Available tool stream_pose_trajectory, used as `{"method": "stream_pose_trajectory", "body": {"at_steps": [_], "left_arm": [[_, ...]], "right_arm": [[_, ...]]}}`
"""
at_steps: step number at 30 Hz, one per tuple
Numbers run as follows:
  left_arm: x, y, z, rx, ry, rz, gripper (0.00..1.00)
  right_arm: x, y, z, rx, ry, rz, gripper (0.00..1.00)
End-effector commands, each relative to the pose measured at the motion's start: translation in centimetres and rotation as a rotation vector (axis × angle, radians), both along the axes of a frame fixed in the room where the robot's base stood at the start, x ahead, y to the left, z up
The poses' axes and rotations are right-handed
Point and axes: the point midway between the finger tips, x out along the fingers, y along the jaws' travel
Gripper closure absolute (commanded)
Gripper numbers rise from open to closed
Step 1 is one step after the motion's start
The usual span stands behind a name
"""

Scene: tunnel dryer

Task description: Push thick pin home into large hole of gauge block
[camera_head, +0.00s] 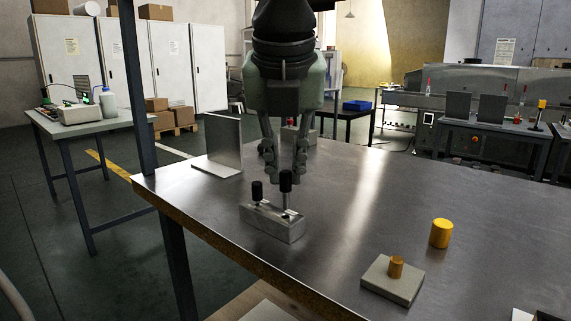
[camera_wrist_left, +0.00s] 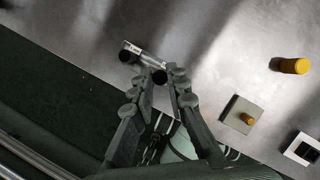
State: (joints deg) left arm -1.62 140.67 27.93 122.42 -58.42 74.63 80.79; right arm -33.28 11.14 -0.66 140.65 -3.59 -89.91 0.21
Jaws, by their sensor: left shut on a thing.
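The gauge block (camera_head: 270,224) is a silver metal bar lying on the steel table, partly seen in the wrist view (camera_wrist_left: 146,57). A black-headed pin (camera_head: 257,191) stands low in its left end. A second pin with a larger black head, which I take as the thick pin (camera_head: 286,182), stands upright over the right end. Some bright shank shows between its head and the block. My left gripper (camera_head: 285,175) points down and is shut on this pin; the head (camera_wrist_left: 159,77) shows between the fingertips in the wrist view. The hole itself is hidden. My right gripper is not in view.
A bent metal plate (camera_head: 222,142) stands behind the block to the left. A grey square plate (camera_head: 378,285) with an orange peg (camera_head: 396,266) and a yellow cylinder (camera_head: 441,233) are at the right. The table between them and the block is clear.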

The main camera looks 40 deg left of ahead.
Motion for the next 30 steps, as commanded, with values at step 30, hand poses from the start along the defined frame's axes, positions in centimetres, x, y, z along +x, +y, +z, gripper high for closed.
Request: {"method": "stream_pose_trajectory", "body": {"at_steps": [30], "left_arm": [[0.02,0.0,-0.06,0.0,0.0,0.0,1.0]], "right_arm": [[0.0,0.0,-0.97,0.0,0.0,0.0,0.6]]}}
